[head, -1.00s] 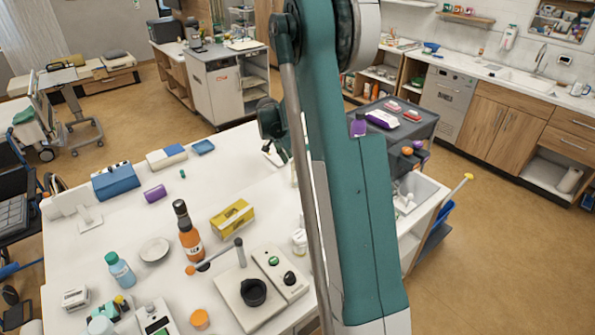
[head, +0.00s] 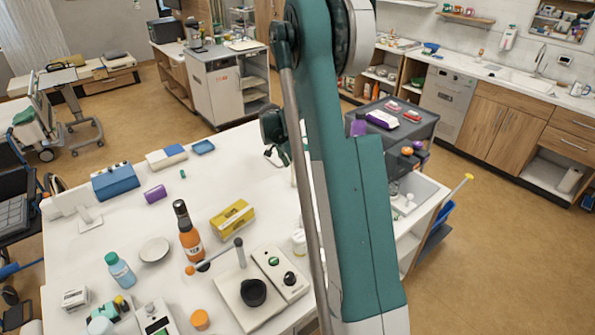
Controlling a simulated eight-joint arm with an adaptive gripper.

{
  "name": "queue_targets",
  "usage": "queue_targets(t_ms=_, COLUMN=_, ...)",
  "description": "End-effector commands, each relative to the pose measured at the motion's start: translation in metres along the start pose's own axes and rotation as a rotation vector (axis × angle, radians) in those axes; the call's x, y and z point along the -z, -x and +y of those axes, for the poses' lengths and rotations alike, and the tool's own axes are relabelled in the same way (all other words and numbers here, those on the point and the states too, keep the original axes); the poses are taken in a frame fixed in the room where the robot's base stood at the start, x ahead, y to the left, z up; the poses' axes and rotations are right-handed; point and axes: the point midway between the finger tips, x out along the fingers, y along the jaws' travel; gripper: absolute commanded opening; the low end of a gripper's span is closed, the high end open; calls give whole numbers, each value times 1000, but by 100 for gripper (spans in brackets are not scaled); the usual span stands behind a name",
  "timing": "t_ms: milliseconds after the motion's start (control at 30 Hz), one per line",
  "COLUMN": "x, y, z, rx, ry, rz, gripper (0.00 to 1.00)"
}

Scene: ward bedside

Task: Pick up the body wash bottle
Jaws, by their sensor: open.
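No label reads clearly as body wash, so I cannot tell for sure which bottle it is. A clear blue bottle with a teal cap (head: 120,270) stands upright at the front left of the white table. An orange bottle with a black cap (head: 191,238) stands upright near the middle. A white bottle (head: 299,241) stands right of it, partly hidden by my arm. My gripper (head: 271,153) is over the far part of the table, partly hidden behind my arm. It is open, well apart from the blue and orange bottles.
A yellow box (head: 232,217), a white dish (head: 154,250) and a device with a black cup (head: 240,302) crowd the near table (head: 120,222). A purple cylinder (head: 155,193) and blue case (head: 115,183) lie farther back. A grey cart (head: 405,130) stands at right.

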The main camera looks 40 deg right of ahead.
Motion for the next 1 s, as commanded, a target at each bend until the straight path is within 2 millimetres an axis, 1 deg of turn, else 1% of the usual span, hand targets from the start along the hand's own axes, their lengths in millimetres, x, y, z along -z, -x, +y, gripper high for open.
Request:
queue_targets(t_ms=133, x=0, y=-3, z=0, rx=0, ry=0, rz=0, gripper=41)
queue_targets(t_ms=233, x=0, y=-9, z=0, rx=0, ry=0, rz=0, gripper=41)
queue_targets(t_ms=633, x=-1, y=-47, z=-1, rx=0, ry=-1, rz=0, gripper=41)
queue_targets(t_ms=767, x=-2, y=-52, z=-1, rx=0, ry=-1, rz=0, gripper=41)
queue_targets(t_ms=1000, x=-2, y=-52, z=-1, rx=0, ry=0, rz=0, gripper=41)
